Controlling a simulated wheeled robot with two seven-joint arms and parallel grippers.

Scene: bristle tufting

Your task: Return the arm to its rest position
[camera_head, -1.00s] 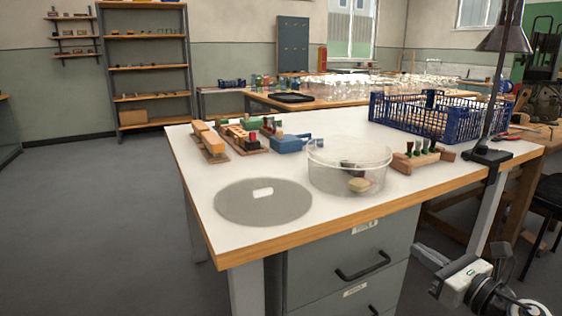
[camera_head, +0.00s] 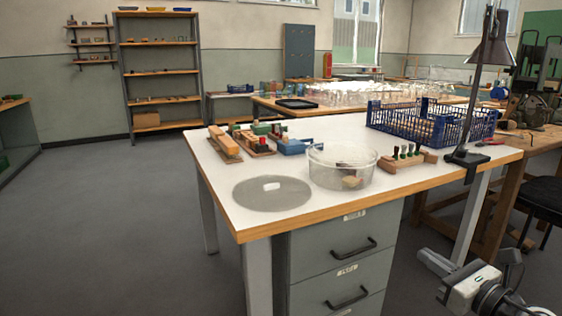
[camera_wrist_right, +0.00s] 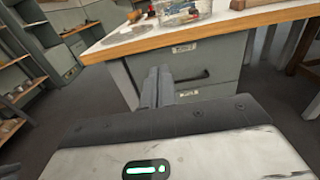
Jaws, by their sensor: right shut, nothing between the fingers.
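My right gripper (camera_head: 432,262) is at the lower right of the head view, low beside the workbench and below its top. In the right wrist view its two fingers (camera_wrist_right: 158,88) are together with nothing between them, pointing toward the grey drawer unit. It is apart from the bench. My left gripper is not in view.
The white workbench (camera_head: 222,178) bears a grey disc (camera_head: 272,195), a clear round tub (camera_head: 340,168), a wooden block with dark pegs (camera_head: 407,158), a blue crate (camera_head: 430,125) and a lamp (camera_head: 475,110). Grey drawers (camera_head: 335,265) stand under it. Floor (camera_head: 100,220) at left is clear.

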